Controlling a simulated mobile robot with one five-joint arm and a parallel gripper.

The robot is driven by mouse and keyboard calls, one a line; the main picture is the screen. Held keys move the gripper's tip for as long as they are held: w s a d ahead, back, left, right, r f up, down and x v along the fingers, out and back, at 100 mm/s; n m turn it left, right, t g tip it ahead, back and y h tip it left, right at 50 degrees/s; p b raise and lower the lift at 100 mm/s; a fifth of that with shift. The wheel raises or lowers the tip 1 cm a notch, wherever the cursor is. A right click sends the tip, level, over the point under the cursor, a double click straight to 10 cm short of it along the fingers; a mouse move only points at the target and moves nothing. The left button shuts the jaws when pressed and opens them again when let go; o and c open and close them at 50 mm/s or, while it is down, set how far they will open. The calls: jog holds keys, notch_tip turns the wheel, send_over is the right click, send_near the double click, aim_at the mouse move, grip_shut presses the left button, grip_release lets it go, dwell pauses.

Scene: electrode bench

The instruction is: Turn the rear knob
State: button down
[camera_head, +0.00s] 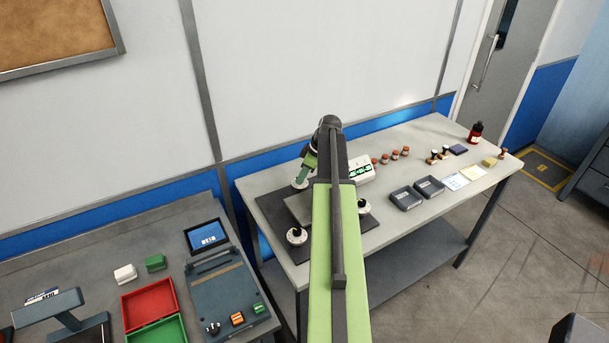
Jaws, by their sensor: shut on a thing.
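The rear knob (300,185) shows as a white round dial at the back of a dark mat on the grey bench. My gripper (302,177) points down onto it from above and is shut on it. The fingers and my arm hide most of the knob, so its angle cannot be read. Two similar dials with dark knobs are nearer: one at the front left (297,237) and one at the right (363,207), partly beside my arm. A grey plate (298,207) lies between the dials, largely hidden by my arm.
A white meter with green digits (361,169) stands right of my arm. A second bench at left holds a blue-grey device (225,290) and red and green boxes (148,303).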

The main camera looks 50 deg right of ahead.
jog(key=shift+a+m, duration=0.2)
jog(key=shift+m, duration=0.3)
jog(key=shift+s+a+m+h, duration=0.1)
jog(key=shift+m+h, duration=0.4)
jog(key=shift+m, duration=0.5)
jog(key=m+h, duration=0.1)
jog(key=m, duration=0.2)
jog(key=shift+a+m, duration=0.15)
jog(key=shift+m, duration=0.15)
jog(key=m+h, duration=0.1)
jog(key=m, duration=0.2)
jog(key=shift+a+m+h, duration=0.1)
jog(key=shift+m+h, duration=0.2)
jog(key=shift+h, duration=0.1)
jog(key=m, duration=0.2)
jog(key=m+h, duration=0.1)
jog(key=shift+w+m+g, duration=0.25)
jog(key=shift+m+g, duration=0.05)
jog(key=shift+g, duration=0.1)
jog(key=m+g, duration=0.1)
jog(key=m, duration=0.2)
jog(key=m+g+h, duration=0.1)
jog(key=m, duration=0.2)
jog(key=shift+w+h, duration=0.2)
jog(key=shift+h, duration=0.1)
jog(key=shift+m+g, duration=0.7)
jog(key=shift+m, duration=1.4)
